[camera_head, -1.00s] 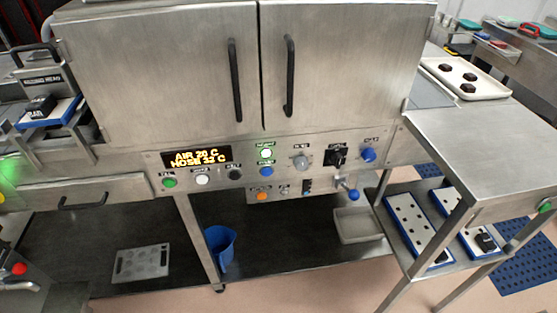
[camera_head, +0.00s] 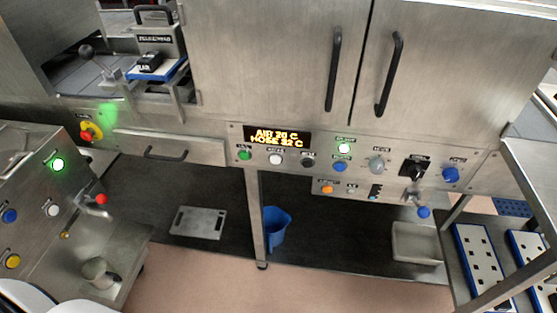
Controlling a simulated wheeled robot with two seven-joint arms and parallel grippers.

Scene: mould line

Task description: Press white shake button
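A white button (camera_head: 276,159) sits on the steel control panel (camera_head: 300,180), between a green button (camera_head: 245,154) and a black button (camera_head: 308,162). The small label above it is too blurred to read for certain. Another pale button (camera_head: 54,210) is on the left-hand machine (camera_head: 35,185), near a blue button (camera_head: 10,215). I cannot tell which of them is the shake button. Neither of my grippers shows in the head view.
A lit display (camera_head: 277,137) is above the panel buttons. Cabinet doors with black handles (camera_head: 334,70) rise above. A red-knobbed lever (camera_head: 100,199) juts from the left machine. A blue jug (camera_head: 277,228) and a grey tray (camera_head: 198,222) are on the lower shelf.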

